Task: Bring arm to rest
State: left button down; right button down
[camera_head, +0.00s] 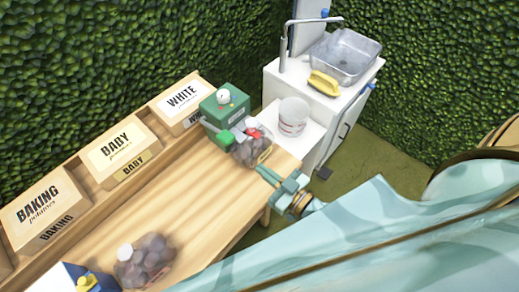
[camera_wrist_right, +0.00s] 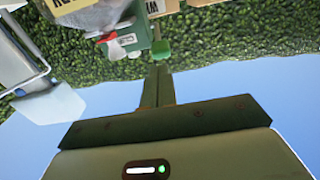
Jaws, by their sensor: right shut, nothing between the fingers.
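My right gripper (camera_head: 264,174) is at the right end of the wooden table in the head view. Its green fingers are shut with nothing between them. In the right wrist view the closed fingers (camera_wrist_right: 160,62) point up the picture towards the hedge. A large light teal part of my own body fills the lower right of the head view. My left gripper is not in view.
A green machine (camera_head: 224,104) and a bag of dark potatoes (camera_head: 252,152) stand just beyond my right gripper. Another bag (camera_head: 144,264) lies at the near left. Labelled crates (camera_head: 122,148) line the back. A white bucket (camera_head: 293,116) stands beside the sink (camera_head: 346,56).

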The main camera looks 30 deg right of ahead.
dwell(0.8)
jog(key=s+d+f+g+h, duration=0.1)
jog(key=s+d+f+g, duration=0.15)
jog(key=s+f, duration=0.45)
jog(key=s+d+f+g+h+b, duration=0.15)
jog(key=f+g, duration=0.25)
jog(key=f, duration=0.7)
jog(key=s+d+f+g+h, duration=0.25)
jog(key=s+f, duration=0.25)
jog(key=f, duration=0.4)
jog(key=s+f+g+b, duration=0.1)
jog(key=s+f+g, duration=0.2)
jog(key=s, duration=0.6)
jog(key=s+f+g+h+b, duration=0.1)
jog(key=s+f+g, duration=0.3)
jog(key=s+f, duration=0.4)
jog(key=shift+s+d+f+b, duration=0.15)
jog(key=shift+s+b, duration=0.3)
